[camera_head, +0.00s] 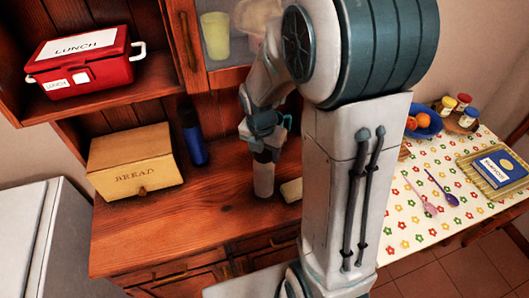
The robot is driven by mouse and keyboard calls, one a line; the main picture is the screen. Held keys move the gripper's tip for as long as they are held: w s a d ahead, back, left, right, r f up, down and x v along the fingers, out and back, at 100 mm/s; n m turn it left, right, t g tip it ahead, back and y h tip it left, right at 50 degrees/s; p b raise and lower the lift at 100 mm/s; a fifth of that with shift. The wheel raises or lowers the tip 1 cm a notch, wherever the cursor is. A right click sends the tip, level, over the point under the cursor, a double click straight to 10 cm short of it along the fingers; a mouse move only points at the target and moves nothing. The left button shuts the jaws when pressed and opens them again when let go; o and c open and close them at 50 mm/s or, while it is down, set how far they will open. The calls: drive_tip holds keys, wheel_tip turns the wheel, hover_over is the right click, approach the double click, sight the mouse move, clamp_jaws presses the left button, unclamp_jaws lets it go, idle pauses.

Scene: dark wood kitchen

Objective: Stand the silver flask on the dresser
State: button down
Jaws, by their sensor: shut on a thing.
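The silver flask (263,180) hangs upright below my gripper (262,150), which is shut on its upper end. The flask is over the front-middle part of the dresser (205,222) top. Its base is at or very near the wood; I cannot tell whether it touches. My arm comes down from the upper right and hides part of the dresser's right side.
A bread box (136,160) and a dark blue bottle (193,138) stand left of the flask. A small cream block (291,190) lies close to its right. A red lunch box (80,62) sits on the shelf above. The dresser's front left is clear.

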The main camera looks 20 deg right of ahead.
drive_tip(key=shift+f, duration=0.1)
drive_tip(key=c, duration=0.6)
unclamp_jaws()
